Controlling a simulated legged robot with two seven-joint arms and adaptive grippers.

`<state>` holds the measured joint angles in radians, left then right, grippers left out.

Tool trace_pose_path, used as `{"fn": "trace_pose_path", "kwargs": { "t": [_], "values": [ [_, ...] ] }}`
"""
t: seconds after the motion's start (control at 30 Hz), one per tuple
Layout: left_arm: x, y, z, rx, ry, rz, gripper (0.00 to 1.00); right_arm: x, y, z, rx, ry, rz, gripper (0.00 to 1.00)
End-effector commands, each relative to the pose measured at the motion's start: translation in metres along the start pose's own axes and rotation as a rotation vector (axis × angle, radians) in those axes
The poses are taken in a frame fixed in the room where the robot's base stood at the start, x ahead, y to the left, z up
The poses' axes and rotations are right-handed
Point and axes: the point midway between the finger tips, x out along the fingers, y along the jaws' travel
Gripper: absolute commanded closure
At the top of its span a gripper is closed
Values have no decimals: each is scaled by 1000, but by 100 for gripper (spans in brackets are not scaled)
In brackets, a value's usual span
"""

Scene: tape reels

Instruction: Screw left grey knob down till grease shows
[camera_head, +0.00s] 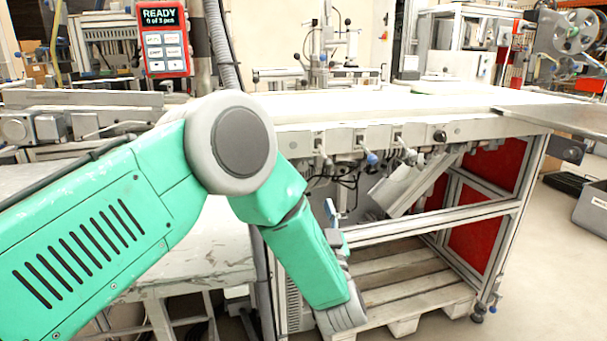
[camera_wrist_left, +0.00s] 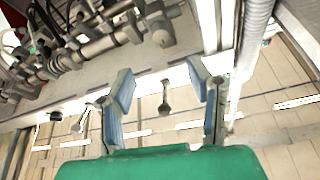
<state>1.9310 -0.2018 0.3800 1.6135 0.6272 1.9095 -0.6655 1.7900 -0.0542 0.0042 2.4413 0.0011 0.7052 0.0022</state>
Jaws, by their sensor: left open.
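Along the front edge of the white-topped bench, several knobs hang in a row. The left grey knob (camera_head: 326,162) is at the left end, and a blue knob (camera_head: 372,158) is to its right. My left gripper (camera_head: 333,209) points up below the left grey knob, mostly hidden behind my own forearm. In the left wrist view, its two blue-padded fingers (camera_wrist_left: 163,88) are open, and a grey knob (camera_wrist_left: 165,104) shows in the gap between them, apparently untouched. I see no grease. My right gripper is not in view.
A pallet (camera_head: 415,280) lies under the bench (camera_head: 395,103), inside its frame. Black cables (camera_head: 345,178) hang near the knobs. A red control box (camera_head: 164,40) reads "READY 0 of 3 pcs". In the left wrist view, pipes and fittings (camera_wrist_left: 100,40) crowd the upper left.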

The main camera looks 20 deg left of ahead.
Motion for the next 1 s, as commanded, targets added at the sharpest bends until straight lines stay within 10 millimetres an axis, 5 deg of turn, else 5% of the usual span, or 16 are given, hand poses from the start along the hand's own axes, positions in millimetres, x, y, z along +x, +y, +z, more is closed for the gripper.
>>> {"fn": "trace_pose_path", "kwargs": {
  "t": [0.5, 1.0],
  "values": [
    [101, 0, 4, -2, -1, 0, 54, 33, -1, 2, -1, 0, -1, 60],
    [118, 0, 2, 1, -2, 3, 54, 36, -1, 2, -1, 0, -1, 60]
  ]
}}
